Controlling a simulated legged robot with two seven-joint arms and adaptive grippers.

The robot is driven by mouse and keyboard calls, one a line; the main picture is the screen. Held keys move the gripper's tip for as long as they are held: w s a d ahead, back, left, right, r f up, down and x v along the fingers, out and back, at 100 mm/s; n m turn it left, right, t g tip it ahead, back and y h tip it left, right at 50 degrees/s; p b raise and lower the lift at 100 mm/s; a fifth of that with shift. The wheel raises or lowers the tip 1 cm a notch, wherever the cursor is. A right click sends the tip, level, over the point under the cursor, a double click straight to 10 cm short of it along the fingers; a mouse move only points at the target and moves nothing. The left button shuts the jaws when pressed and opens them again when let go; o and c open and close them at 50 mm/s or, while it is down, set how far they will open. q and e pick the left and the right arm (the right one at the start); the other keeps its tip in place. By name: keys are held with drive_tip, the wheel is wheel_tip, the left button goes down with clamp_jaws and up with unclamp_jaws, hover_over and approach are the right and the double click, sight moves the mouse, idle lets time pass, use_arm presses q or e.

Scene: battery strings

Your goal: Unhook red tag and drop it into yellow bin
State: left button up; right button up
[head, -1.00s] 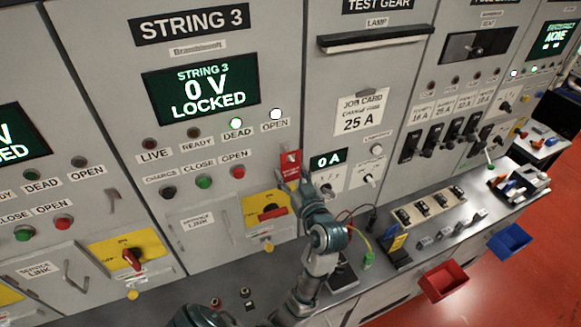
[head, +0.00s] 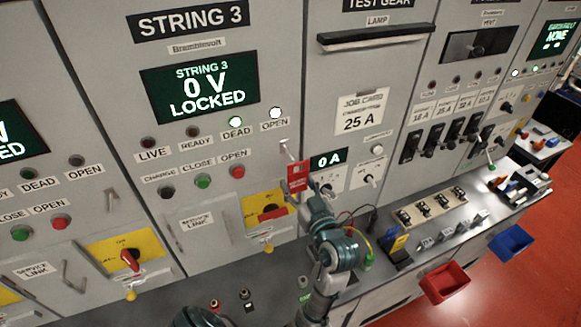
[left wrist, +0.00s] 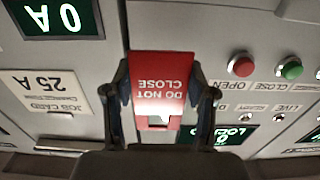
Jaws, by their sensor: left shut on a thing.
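The red tag (head: 298,176) is in my left gripper (head: 305,190), in front of the panel just right of the STRING 3 lamps. In the left wrist view the tag (left wrist: 163,75) reads DO NOT CLOSE, upside down. The left gripper's fingers (left wrist: 161,95) are shut on its two sides. A small pale hook or peg (head: 286,146) shows on the panel above the tag, and the tag appears below and clear of it. I cannot identify a yellow bin in these views. My right gripper is not in view.
A red bin (head: 446,282) and a blue bin (head: 511,240) hang at the bench's front edge. A rotary switch on a yellow plate (head: 254,210) is left of my gripper. Loose leads and small parts lie on the bench.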

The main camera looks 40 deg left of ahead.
use_arm(q)
drive_tip(key=shift+b+v, duration=0.3)
drive_tip(key=shift+v, duration=1.1)
